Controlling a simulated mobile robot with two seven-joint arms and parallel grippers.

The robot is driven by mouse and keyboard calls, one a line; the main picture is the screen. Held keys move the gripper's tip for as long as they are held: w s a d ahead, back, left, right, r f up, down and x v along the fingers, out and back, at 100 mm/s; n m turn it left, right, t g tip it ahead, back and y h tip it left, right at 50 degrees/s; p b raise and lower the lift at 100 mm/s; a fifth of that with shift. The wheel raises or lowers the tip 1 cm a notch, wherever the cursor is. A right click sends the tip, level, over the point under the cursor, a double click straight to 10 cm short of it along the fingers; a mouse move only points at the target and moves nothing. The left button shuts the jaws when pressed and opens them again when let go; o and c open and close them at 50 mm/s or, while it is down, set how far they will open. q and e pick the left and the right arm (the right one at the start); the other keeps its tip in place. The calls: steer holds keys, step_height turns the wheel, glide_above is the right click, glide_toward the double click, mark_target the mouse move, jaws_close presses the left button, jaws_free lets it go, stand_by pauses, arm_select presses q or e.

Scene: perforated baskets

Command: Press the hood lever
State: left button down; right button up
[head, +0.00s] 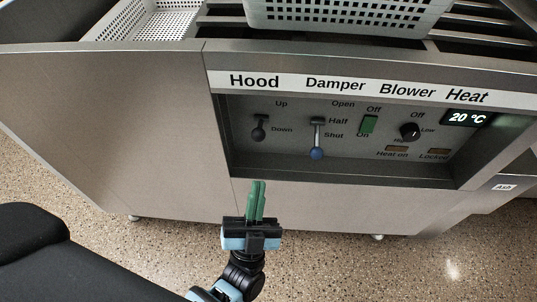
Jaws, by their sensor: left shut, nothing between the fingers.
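The hood lever (259,130) is a short dark lever with a round knob in the recessed control panel, under the "Hood" label. "Up" is printed above it and "Down" to its right. Its knob sits low, near the height of "Down". My left gripper (258,187) has green fingers, shut together and empty, pointing up toward the panel. It shows below the hood lever and apart from it, over the panel's lower frame. My right gripper is not in view.
Right of the hood lever are the blue-knobbed damper lever (317,145), the green blower switch (369,124), the black heat knob (410,131) and a "20 °C" display (467,118). Perforated baskets (350,16) stand on top. The panel recess has a raised frame.

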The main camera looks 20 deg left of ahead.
mark_target(260, 127)
arm_select(q)
steer(key=shift+y, duration=0.3)
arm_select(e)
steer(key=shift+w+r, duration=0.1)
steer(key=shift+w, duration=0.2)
